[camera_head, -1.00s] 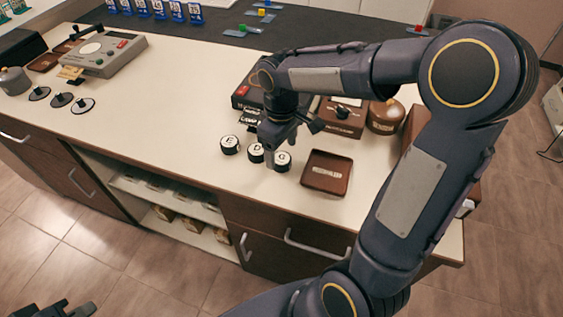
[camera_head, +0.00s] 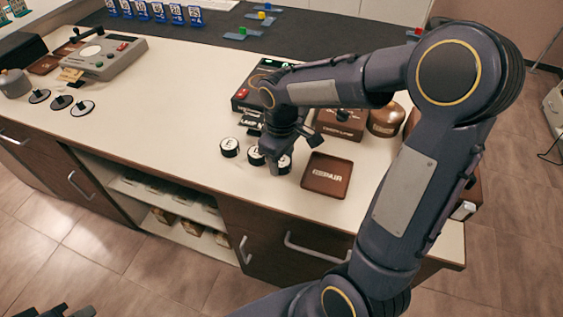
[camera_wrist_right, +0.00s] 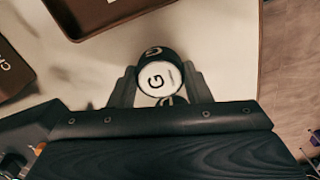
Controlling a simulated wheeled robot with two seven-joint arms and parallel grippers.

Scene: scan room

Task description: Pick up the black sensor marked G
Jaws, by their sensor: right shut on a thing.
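The black sensor marked G (camera_head: 286,164), a short round piece with a white top, stands on the counter at the right end of a short row. Beside it are the sensors marked D (camera_head: 255,157) and E (camera_head: 229,148). My right gripper (camera_head: 277,165) is down at G, its fingers partly hiding G and D. In the right wrist view G (camera_wrist_right: 157,78) sits between the two fingers of the right gripper (camera_wrist_right: 160,88), which is shut on it. Part of another sensor shows below G there. My left gripper (camera_head: 62,311) is only partly in view at the bottom left.
A brown tray marked REPAIR (camera_head: 326,176) lies just right of G. Behind the row stand a dark device with buttons (camera_head: 262,80), a brown box (camera_head: 341,122) and a round brown container (camera_head: 386,119). Bare counter (camera_head: 170,110) lies to the left.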

